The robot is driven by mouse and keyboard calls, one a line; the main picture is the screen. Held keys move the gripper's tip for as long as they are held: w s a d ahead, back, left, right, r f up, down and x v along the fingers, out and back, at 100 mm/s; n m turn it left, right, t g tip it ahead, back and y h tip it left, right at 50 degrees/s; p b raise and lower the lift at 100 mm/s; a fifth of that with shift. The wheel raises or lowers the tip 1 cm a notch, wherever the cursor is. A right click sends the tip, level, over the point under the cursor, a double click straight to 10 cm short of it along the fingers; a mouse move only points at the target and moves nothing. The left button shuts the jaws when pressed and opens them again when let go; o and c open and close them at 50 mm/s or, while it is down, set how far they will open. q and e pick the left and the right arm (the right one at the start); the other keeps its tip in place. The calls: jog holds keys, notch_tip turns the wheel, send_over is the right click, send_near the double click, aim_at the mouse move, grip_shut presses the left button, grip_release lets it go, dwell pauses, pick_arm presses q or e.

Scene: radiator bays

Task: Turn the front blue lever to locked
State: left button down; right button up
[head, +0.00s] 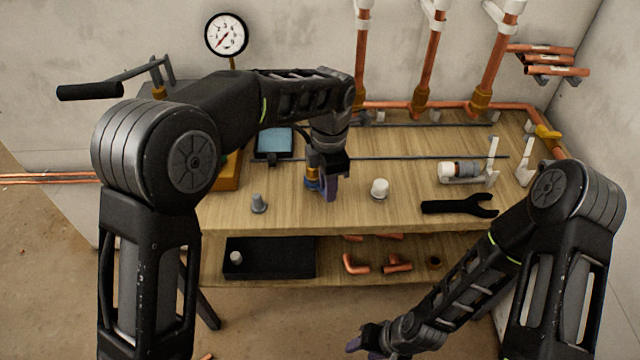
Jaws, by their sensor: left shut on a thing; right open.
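My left gripper (328,187) points down over the middle of the wooden bench, its purplish fingers shut. A small brass fitting with a blue part, which looks like the front blue lever (311,184), shows right at the left side of these fingers. Most of the lever is hidden behind the gripper, so its angle and any locked mark cannot be made out. My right gripper (366,345) is low at the bottom edge, in front of the bench and away from the lever. It is open and empty.
The bench (405,215) carries a grey cone-shaped piece (259,203), a white knob (379,188), a black wrench (460,206) and a white-and-copper valve (460,170). Copper pipes (430,70) rise behind. A lower shelf holds a black tray (290,258) and copper elbows (355,264).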

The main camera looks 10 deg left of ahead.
pick_arm(q)
jog(key=shift+w, duration=0.1)
dwell(0.4)
jog(key=c, duration=1.3)
grip_release()
jog(key=shift+o, duration=0.2)
jog(key=shift+r, duration=0.15)
notch_tip(320, 180, up, 8)
jog(key=shift+f, duration=0.2)
